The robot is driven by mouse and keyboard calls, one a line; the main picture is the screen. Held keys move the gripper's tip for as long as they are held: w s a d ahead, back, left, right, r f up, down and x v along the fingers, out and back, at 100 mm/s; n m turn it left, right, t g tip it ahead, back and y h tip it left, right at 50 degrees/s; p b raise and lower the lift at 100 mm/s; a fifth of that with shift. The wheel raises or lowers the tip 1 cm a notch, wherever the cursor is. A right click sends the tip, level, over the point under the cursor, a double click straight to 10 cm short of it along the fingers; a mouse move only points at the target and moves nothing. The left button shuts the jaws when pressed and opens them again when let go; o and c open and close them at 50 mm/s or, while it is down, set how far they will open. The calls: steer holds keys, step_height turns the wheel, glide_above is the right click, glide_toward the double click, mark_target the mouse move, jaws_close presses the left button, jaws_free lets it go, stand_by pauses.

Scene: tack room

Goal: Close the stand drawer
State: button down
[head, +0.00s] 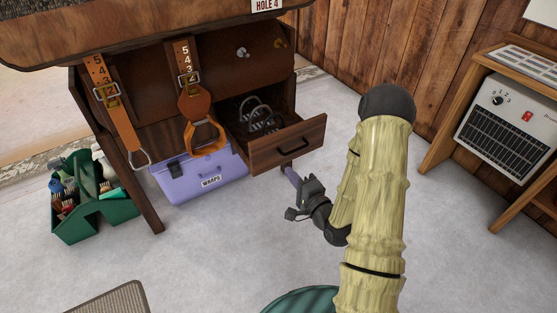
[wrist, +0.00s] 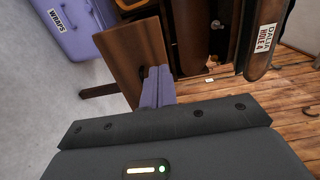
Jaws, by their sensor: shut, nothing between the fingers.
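The wooden stand (head: 140,65) has a drawer (head: 275,152) that is pulled out, with metal rings or bits (head: 258,115) inside. Its front carries a dark bar handle (head: 294,145). My gripper (head: 288,170) is shut and empty, its purple fingers just below and in front of the drawer front in the head view. In the wrist view the fingers (wrist: 158,78) overlap the brown drawer front (wrist: 125,55) near its handle, which they partly hide. I cannot tell whether they touch it.
A purple box labelled WRAPS (head: 205,178) stands under the stand, left of the drawer. Leather straps (head: 120,120) hang from the stand. A green tote (head: 95,215) is at left. A heater (head: 508,115) in a wooden frame is at right. Grey floor before the drawer is mostly clear.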

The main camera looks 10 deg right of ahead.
mark_target(263, 142)
steer(key=b+x, duration=0.3)
steer(key=x, duration=1)
steer(key=shift+w+a+b, duration=0.15)
steer(key=shift+w+b, duration=0.1)
steer(key=shift+b, duration=0.05)
steer(key=shift+w, duration=0.1)
